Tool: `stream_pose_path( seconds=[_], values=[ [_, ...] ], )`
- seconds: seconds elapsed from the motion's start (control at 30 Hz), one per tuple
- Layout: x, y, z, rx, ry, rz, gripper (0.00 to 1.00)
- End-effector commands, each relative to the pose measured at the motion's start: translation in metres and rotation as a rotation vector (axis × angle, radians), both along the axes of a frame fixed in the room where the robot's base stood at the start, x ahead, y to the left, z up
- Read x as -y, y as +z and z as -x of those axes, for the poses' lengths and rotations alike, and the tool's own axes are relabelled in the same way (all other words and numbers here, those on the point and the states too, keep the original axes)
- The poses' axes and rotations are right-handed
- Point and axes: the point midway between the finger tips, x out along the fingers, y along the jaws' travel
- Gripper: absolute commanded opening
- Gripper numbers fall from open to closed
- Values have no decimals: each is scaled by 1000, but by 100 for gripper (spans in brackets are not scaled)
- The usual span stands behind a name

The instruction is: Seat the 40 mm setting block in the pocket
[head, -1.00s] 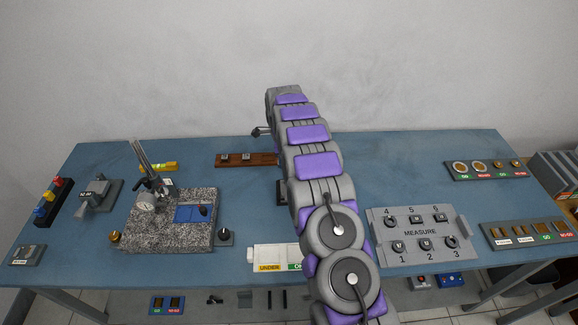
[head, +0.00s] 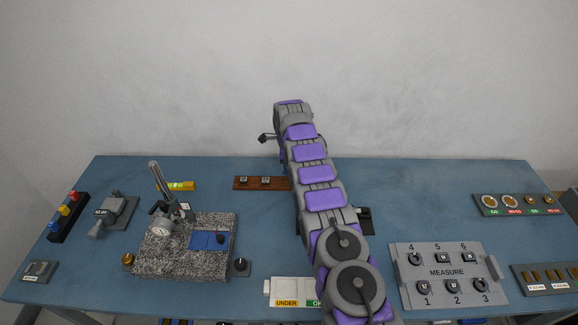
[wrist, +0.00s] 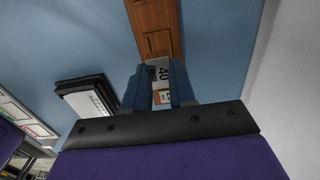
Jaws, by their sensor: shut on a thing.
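In the wrist view my gripper (wrist: 158,92) is shut on a light grey block (wrist: 158,72) marked 40, with one blue finger on each side. A brown wooden rack (wrist: 150,15) with shallow recesses lies just beyond the fingers. I cannot tell whether the block is clear of the rack. In the head view the rack (head: 280,184) lies at the back of the bench, left of my arm, with two small blocks on it. My arm covers its right part, and my fingers are hidden there. I cannot make out which recess is the pocket.
A granite plate (head: 170,261) with a dial gauge stand (head: 160,222) stands at left. A grey MEASURE board (head: 448,288) is at front right. A dark-edged object (wrist: 88,98) lies left of my gripper.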

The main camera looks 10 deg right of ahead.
Motion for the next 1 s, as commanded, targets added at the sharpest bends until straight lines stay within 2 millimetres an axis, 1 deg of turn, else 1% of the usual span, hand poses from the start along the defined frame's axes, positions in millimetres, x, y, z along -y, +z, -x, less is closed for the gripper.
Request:
stream_pose_path(
  seconds=[0.5, 1.0],
  values=[
    [-1, 2, -1, 3, -1, 0, 0],
    [-1, -36, 0, -1, 0, 0, 0]
  ],
)
